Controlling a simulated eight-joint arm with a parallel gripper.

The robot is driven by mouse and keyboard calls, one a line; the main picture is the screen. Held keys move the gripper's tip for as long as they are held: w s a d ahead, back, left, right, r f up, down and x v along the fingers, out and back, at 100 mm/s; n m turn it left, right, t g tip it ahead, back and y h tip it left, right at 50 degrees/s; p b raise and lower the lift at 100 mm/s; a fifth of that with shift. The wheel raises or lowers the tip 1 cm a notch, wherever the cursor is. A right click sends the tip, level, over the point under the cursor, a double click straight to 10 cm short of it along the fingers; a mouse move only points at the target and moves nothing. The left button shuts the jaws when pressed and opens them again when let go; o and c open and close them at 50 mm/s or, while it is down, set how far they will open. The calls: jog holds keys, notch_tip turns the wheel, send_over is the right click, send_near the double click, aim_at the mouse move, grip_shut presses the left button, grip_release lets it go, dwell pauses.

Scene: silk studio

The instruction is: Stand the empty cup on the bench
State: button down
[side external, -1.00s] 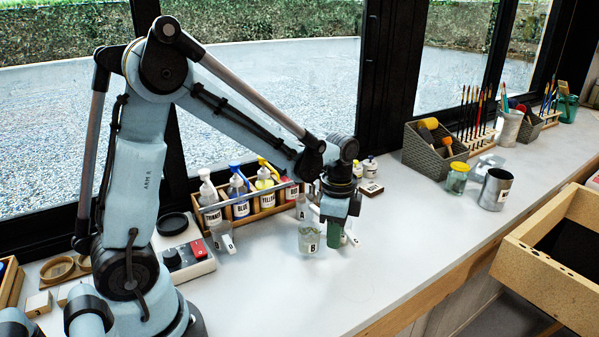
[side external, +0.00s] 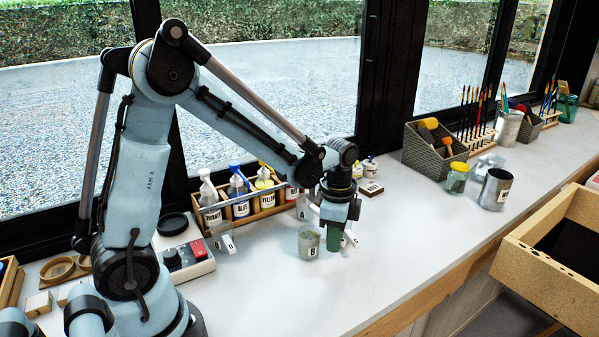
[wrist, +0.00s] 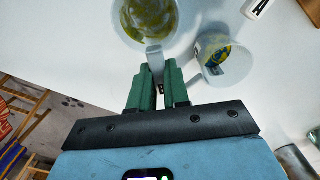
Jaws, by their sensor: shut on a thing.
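A small translucent cup labelled B (side external: 309,245) is just left of my gripper's fingers in the side view, close above or on the bench (side external: 380,262); I cannot tell which. It looks upright. In the wrist view this cup (wrist: 174,42) is seen from above, with yellow-green colour inside its rim. My gripper (wrist: 157,92) has its green fingers shut on the cup's handle (wrist: 155,62). The gripper in the side view (side external: 337,238) points down.
Another pale cup (wrist: 238,62) with blue and yellow inside is close right of my fingers in the wrist view. A wooden rack of bottles (side external: 262,203) stands behind. A switch box (side external: 190,262) is at left. The bench front and right of the gripper are clear.

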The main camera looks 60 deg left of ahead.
jog(key=shift+f, duration=0.3)
jog(key=c, duration=1)
grip_release()
notch_tip(320, 180, up, 12)
jog(key=shift+r, duration=0.1)
jog(key=s+d+n+t, duration=0.1)
jog(key=s+n+t, duration=0.1)
jog(key=s+n, duration=0.1)
jog(key=s+f+n+t, duration=0.1)
jog(key=s+n+t, duration=0.1)
jog(key=s+n, duration=0.1)
jog(key=s+d+n+t, duration=0.1)
jog(key=s+n+t, duration=0.1)
jog(key=n+t, duration=0.1)
jog(key=shift+s+d+f+n, duration=0.2)
jog(key=shift+s+d+n, duration=0.1)
jog(key=shift+s+n, duration=0.15)
